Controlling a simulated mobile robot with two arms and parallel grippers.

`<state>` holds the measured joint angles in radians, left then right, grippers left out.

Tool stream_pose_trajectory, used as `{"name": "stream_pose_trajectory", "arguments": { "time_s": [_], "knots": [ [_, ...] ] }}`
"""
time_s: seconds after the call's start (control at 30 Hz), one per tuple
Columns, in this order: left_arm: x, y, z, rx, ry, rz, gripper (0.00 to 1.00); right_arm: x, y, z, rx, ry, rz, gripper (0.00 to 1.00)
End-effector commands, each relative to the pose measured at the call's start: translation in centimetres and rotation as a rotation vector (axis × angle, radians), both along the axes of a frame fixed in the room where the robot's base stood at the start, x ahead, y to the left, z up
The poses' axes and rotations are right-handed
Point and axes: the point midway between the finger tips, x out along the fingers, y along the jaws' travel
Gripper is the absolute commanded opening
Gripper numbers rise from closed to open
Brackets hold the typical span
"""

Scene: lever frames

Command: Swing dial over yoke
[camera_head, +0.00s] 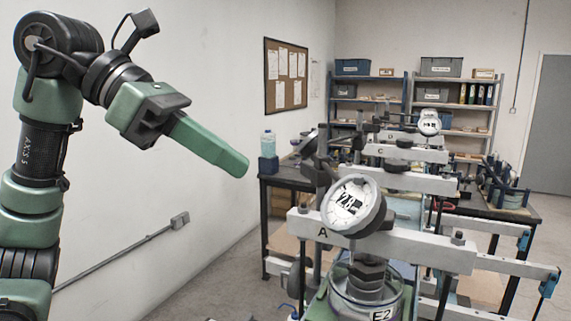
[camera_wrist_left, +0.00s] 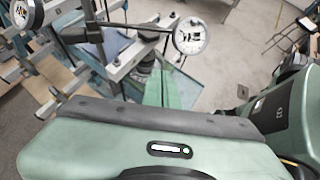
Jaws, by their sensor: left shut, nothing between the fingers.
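A round white dial (camera_head: 353,205) with a grey rim and large dark digits sits at the front lever frame, overlapping the pale crossbar, or yoke (camera_head: 425,248), marked A. A dark clamp and post stand behind the dial. A dial on a thin dark arm also shows in the left wrist view (camera_wrist_left: 190,36). My left gripper (camera_head: 238,167) is shut and empty, with its green fingers pointing down and right. It is up and left of the dial, apart from it. In the left wrist view the gripper (camera_wrist_left: 165,88) is below the dial. My right gripper is not in view.
More frames marked C and D stand behind, with another dial (camera_head: 429,122). A jar marked E2 (camera_head: 365,295) is under the front crossbar. A dark bench, a bottle (camera_head: 268,143) and shelves (camera_head: 433,85) lie beyond. Free space separates my left gripper from the frame.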

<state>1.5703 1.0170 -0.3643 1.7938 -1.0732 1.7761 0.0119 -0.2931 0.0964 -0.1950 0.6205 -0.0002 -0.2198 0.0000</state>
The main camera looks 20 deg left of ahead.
Motion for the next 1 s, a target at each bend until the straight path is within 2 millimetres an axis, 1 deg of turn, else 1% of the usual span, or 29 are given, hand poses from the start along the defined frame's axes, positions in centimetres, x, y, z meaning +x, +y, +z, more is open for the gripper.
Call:
{"name": "stream_pose_trajectory", "arguments": {
  "time_s": [0.03, 0.1, 0.2, 0.3, 0.4, 0.43, 0.47, 0.5, 0.63, 0.8, 1.0],
  "knots": [
    [0.3, -0.6, -0.6, 0.002, 0.005, -0.003, 0.0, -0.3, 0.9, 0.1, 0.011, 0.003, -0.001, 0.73],
    [0.8, -1.6, -1.4, 0.002, 0.004, -0.003, 0.0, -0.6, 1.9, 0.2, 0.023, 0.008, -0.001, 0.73],
    [1.6, -3.3, -2.6, 0.002, 0.004, -0.005, 0.0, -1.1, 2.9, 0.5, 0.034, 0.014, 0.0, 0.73],
    [2.4, -4.8, -3.9, 0.001, 0.005, -0.005, 0.0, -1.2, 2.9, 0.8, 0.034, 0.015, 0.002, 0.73],
    [3.2, -6.3, -5.0, 0.0, 0.005, -0.006, 0.0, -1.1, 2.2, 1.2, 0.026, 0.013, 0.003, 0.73],
    [3.3, -6.7, -5.0, 0.0, 0.003, -0.007, 0.0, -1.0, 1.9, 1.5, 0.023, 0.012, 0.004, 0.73],
    [3.6, -7.2, -4.4, -0.001, 0.0, -0.007, 0.0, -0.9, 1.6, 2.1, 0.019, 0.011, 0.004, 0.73],
    [3.9, -7.7, -4.1, -0.001, 0.0, -0.007, 0.0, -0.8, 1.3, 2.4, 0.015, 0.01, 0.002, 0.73],
    [4.5, -9.0, -3.9, -0.001, 0.002, -0.005, 0.0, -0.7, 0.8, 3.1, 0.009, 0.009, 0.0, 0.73],
    [4.9, -9.6, -3.8, -0.001, 0.0, -0.003, 0.0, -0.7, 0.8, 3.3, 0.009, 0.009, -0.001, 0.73],
    [5.0, -9.7, -3.9, -0.001, 0.0, -0.003, 0.0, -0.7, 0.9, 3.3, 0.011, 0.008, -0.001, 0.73]
  ]
}}
